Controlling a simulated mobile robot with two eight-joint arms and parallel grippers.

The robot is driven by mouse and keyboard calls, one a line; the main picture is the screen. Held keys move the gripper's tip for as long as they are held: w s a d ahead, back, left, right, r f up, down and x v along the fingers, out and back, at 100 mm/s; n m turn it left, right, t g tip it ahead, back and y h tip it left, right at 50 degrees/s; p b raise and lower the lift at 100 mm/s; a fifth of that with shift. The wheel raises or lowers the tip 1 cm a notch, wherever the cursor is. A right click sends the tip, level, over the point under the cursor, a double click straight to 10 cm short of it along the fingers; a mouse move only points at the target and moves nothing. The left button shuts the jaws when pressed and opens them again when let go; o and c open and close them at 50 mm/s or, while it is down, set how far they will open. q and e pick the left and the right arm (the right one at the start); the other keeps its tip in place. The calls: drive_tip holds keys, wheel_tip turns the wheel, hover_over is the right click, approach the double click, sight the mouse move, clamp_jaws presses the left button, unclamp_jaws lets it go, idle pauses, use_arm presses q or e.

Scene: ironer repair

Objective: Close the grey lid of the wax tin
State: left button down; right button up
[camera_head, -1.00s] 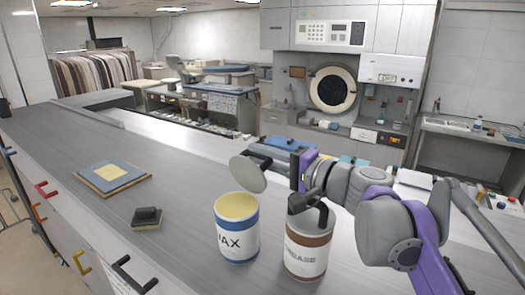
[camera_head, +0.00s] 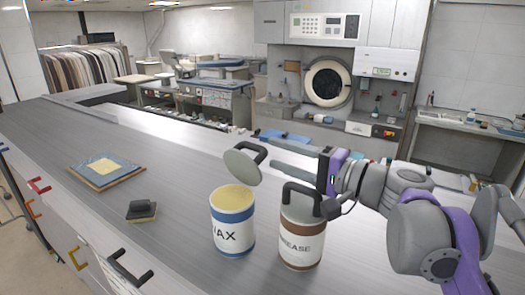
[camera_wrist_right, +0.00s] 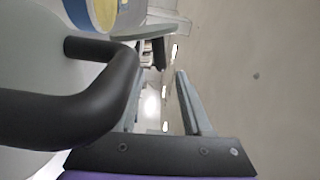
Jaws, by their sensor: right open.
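The wax tin (camera_head: 232,222) is a white and blue can with yellow wax, upright on the bench. Its grey lid (camera_head: 242,167) stands tilted open above the rim, with a black handle (camera_head: 253,150) on its far right side. My right gripper (camera_head: 277,168) is open and empty, right of the lid and its handle, apart from them. In the right wrist view the lid (camera_wrist_right: 145,32) shows edge-on near the top, beyond my right gripper (camera_wrist_right: 155,80); one finger is partly hidden behind a large black handle. My left gripper is not in view.
A brown-banded grease tin (camera_head: 301,240) stands right of the wax tin, close under my right arm. Its black handle (camera_wrist_right: 75,95) rises close to my fingers.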

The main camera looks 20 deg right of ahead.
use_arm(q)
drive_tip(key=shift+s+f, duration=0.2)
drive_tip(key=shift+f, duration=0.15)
use_arm(e)
drive_tip(key=shift+v, duration=2.05)
